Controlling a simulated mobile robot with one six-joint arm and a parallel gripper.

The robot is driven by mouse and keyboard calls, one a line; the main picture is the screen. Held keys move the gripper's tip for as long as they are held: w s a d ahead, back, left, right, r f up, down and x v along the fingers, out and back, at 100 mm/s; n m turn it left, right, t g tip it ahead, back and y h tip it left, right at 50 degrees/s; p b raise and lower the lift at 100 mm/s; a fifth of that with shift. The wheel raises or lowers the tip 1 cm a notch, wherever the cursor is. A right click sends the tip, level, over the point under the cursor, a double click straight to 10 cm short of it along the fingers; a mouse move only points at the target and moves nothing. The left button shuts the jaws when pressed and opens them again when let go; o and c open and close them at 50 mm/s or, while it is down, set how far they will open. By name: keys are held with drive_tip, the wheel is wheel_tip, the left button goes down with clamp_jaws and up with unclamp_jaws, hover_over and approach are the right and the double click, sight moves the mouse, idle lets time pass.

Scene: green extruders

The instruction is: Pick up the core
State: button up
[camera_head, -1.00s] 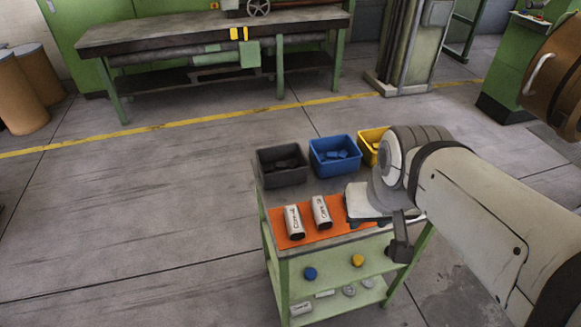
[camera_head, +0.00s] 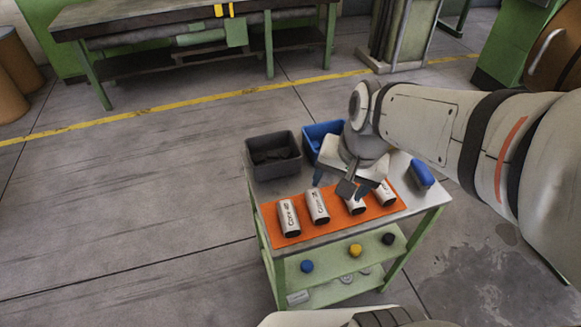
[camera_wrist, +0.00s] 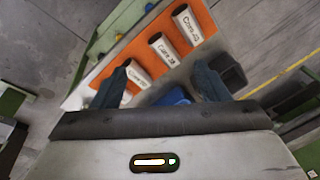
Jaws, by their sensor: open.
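Several white cylinder cores with black lettering lie on an orange mat (camera_head: 336,220) on top of a cart. From left to right in the head view they are a first core (camera_head: 289,219), a second core (camera_head: 317,207), a third core (camera_head: 356,206) and a fourth core (camera_head: 385,194). The last two are partly hidden by my gripper (camera_head: 348,186), which is above the right part of the mat. In the wrist view its two dark fingers (camera_wrist: 161,78) are spread wide, with nothing held. Beyond them are the cores (camera_wrist: 187,26) (camera_wrist: 164,50) and the mat (camera_wrist: 203,17).
A dark bin (camera_head: 273,168) and a blue bin (camera_head: 313,133) with parts stand behind the mat. A blue object (camera_head: 421,175) is at the cart top's right end. The lower shelf (camera_head: 330,264) holds small blue, yellow and black round parts. Floor left of the cart is clear.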

sight(289, 213)
drive_tip(key=o, duration=0.7)
drive_tip(key=w+a+f+m+g+y+b, duration=0.1)
drive_tip(key=w+a+f+m, duration=0.1)
drive_tip(key=f, duration=0.3)
drive_tip(key=w+a+f+m+g+y+b, duration=0.1)
drive_tip(key=w+a+f+m, duration=0.1)
drive_tip(key=w+f+m, duration=0.2)
drive_tip(key=w+a+f+m+g+y+b, duration=0.1)
drive_tip(key=w+a+f+m, duration=0.1)
drive_tip(key=f+m, duration=0.3)
drive_tip(key=shift+w+a+f, duration=0.15)
drive_tip(key=shift+w+f, duration=0.65)
drive_tip(key=shift+f, duration=0.2)
drive_tip(key=shift+c, duration=0.2)
drive_tip(key=shift+m, duration=0.5)
drive_tip(key=x, duration=0.2)
drive_tip(key=s+x, duration=0.1)
drive_tip(key=x, duration=0.2)
drive_tip(key=d+x, duration=0.1)
drive_tip(key=x, duration=0.1)
drive_tip(key=shift+s+a+f+b, duration=0.15)
drive_tip(key=shift+s+f+b, duration=0.15)
drive_tip(key=shift+w+a+f, duration=0.6)
drive_tip(key=shift+w+a, duration=0.05)
drive_tip(key=shift+s+d+r, duration=0.1)
drive_tip(key=shift+s+r, duration=0.05)
drive_tip(key=shift+r, duration=0.05)
drive_tip(key=shift+c, duration=1.2)
drive_tip(key=shift+r, duration=0.2)
drive_tip(key=c, duration=0.7)
